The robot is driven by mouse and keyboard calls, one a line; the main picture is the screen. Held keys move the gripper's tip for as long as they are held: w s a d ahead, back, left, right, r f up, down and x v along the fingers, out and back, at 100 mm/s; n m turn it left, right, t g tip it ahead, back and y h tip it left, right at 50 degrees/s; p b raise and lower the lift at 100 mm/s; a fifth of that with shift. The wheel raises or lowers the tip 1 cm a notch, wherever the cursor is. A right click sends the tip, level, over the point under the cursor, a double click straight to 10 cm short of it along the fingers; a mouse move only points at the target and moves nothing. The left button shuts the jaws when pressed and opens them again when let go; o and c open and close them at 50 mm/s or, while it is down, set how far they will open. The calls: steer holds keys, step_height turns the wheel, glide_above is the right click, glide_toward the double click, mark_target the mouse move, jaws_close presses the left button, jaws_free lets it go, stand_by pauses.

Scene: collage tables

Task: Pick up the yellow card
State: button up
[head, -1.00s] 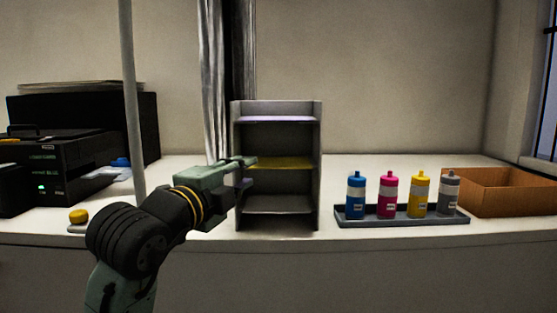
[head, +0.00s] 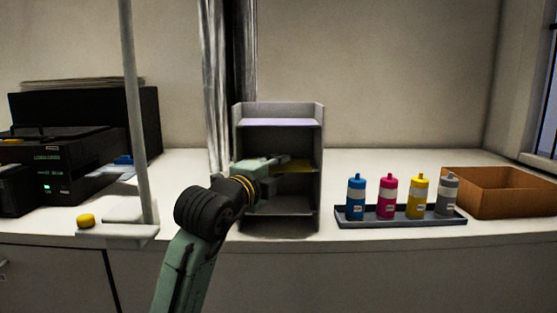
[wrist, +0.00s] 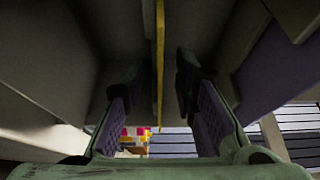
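The yellow card (head: 299,166) lies flat on the middle level of a grey shelf unit, its left part hidden by my gripper (head: 283,167). My gripper reaches into the unit from the left at that level. In the wrist view, the card shows edge-on as a thin yellow strip (wrist: 160,55) between the fingers of my gripper (wrist: 157,85). The fingers are apart, with a visible gap on each side of the card.
The shelf unit (head: 319,140) has close side walls and a lilac sheet (head: 281,122) on an upper level. To its right are a tray (head: 400,220) of several bottles and an open cardboard box (head: 503,190). Left are a yellow button (head: 86,220) and a black machine (head: 60,165).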

jaws_close()
stand_by(0.6)
